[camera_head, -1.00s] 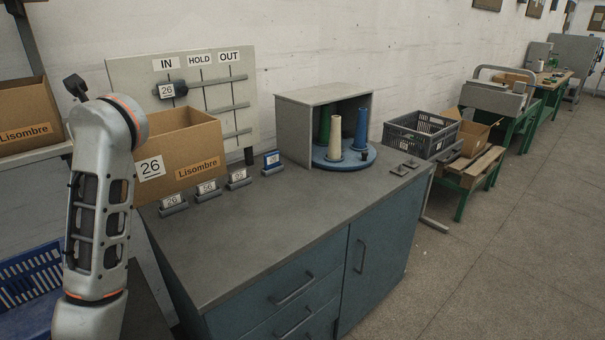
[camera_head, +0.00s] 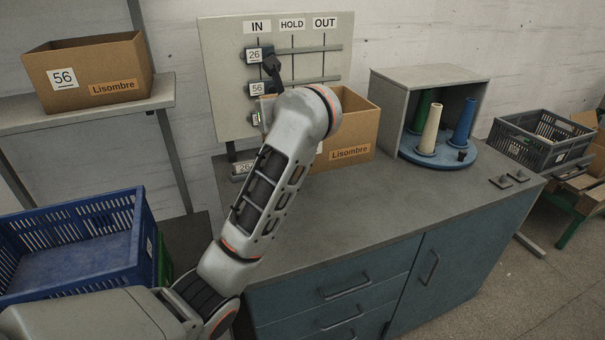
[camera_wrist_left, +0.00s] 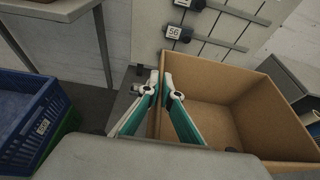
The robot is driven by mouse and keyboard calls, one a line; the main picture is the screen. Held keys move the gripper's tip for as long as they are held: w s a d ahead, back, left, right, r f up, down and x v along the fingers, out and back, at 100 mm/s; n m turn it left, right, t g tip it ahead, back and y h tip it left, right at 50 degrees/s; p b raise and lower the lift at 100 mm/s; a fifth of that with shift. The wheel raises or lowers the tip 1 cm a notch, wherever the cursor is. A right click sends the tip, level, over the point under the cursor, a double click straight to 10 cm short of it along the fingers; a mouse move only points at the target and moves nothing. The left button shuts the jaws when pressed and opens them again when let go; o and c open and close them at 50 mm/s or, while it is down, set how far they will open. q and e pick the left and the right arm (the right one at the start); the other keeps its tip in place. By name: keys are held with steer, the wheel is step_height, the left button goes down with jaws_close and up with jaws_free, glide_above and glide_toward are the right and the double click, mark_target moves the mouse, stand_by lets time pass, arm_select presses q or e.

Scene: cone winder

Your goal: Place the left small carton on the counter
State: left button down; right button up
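A brown open-topped carton (camera_head: 358,120) with an orange "Lisombre" label is over the back of the grey counter (camera_head: 340,215), in front of the board; I cannot tell whether its base touches. My left arm covers its left side in the head view. In the left wrist view, my left gripper (camera_wrist_left: 161,80) has its fingers close together on either side of the carton's left wall, shut on it. The inside of the carton (camera_wrist_left: 205,110) looks mostly empty. Another Lisombre carton (camera_head: 100,75), marked 56, stands on the shelf at the left. My right gripper is out of view.
A board (camera_head: 225,75) with IN, HOLD and OUT columns stands behind. A grey cabinet (camera_head: 430,78) with spools is close right of the carton. A blue crate (camera_head: 140,225) is lower left. The front counter is clear.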

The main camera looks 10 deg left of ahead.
arm_select(q)
step_height(320, 180, down, 19)
stand_by(0.5)
steer(key=shift+b, duration=0.3)
steer(key=shift+f, duration=0.25)
steer(key=c, duration=2.5)
jaws_free()
steer(key=shift+o, duration=1.1)
steer(key=shift+r, duration=0.15)
